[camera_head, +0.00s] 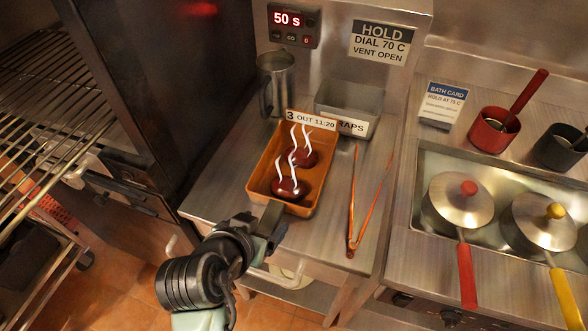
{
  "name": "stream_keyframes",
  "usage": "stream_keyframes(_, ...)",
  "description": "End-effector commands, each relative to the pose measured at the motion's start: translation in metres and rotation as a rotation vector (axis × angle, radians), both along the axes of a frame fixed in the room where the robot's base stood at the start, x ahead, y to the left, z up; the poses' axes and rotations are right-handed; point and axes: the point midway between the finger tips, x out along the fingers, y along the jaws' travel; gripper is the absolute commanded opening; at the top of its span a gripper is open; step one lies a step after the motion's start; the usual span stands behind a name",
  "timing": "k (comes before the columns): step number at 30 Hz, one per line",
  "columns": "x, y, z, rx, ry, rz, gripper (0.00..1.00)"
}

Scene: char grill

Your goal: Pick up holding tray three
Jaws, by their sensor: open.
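Holding tray three is an orange-brown rectangular tray (262,177) on the steel counter, with a label reading "3 OUT 11:20" at its far end. Two dark round patties with white steam marks lie inside it. My gripper (270,217) is at the tray's near left corner, open and holding nothing that I can see. In this view one dark finger overlaps the tray's near edge; I cannot tell whether it touches. The other finger is partly hidden by the wrist.
Orange tongs (353,215) lie right of the tray. A metal pitcher (276,85) and a grey scraps bin (348,101) stand behind it. A dark oven cabinet (160,70) rises at left. Lidded pots (457,199) sit in the right-hand bath. Some counter is bare left of the tray.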

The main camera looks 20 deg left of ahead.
Motion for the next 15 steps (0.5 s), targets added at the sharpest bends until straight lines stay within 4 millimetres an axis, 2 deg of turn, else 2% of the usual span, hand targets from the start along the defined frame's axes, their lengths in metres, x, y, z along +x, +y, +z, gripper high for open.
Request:
stream_keyframes(9,0.035,-0.004,-0.021,-0.001,0.000,0.000,0.80)
stream_keyframes(15,0.042,-0.005,-0.030,-0.001,0.000,-0.001,0.80)
